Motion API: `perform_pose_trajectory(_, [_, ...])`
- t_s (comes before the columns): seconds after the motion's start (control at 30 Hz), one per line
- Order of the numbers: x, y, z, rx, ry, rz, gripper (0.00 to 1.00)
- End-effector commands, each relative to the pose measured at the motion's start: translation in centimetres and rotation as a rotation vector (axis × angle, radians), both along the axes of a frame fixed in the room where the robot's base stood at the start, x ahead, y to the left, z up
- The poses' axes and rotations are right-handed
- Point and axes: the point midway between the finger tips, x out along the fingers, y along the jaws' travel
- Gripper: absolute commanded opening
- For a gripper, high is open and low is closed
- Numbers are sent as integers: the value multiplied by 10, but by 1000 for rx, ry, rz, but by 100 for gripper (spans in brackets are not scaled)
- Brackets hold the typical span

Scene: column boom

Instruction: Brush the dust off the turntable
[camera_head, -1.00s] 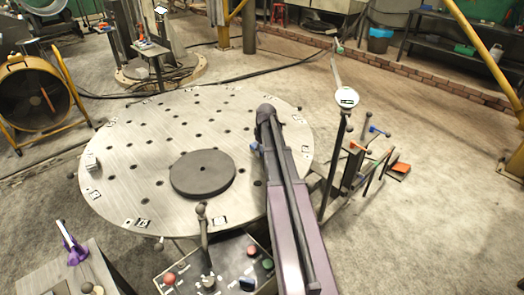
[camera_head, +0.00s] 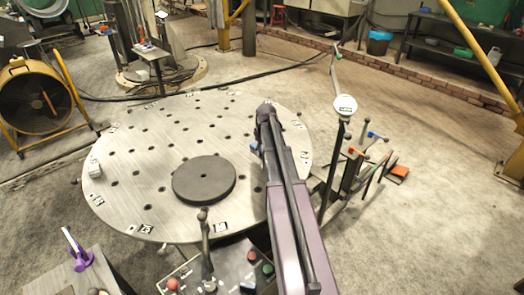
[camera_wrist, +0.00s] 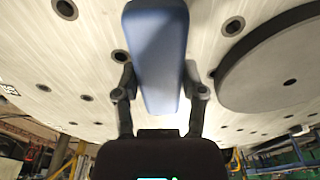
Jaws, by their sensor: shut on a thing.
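The turntable (camera_head: 115,160) is a large round steel plate with rows of dark holes. It fills much of the wrist view (camera_wrist: 75,65). The blue part also shows small beside my arm's end in the head view (camera_head: 254,148), over the right half of the plate. My arm hides most of the gripper there. Whether the brush touches the plate I cannot tell. I cannot make out separate dust.
A thick dark disc (camera_head: 203,179) sits on the plate, left of my arm. A small white block (camera_head: 94,168) is at the plate's left edge. A control panel with a lever (camera_head: 205,240) stands in front. A post with a round dial (camera_head: 345,105) stands to the right.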

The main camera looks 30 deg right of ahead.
Motion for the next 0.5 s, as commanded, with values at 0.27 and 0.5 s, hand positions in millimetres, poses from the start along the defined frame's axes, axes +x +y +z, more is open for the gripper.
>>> perform_pose_trajectory(0.27, [0, 0, 21, 0, 0, 0, 15])
perform_pose_trajectory(0.5, [0, 0, 29, 0, 0, 0, 15])
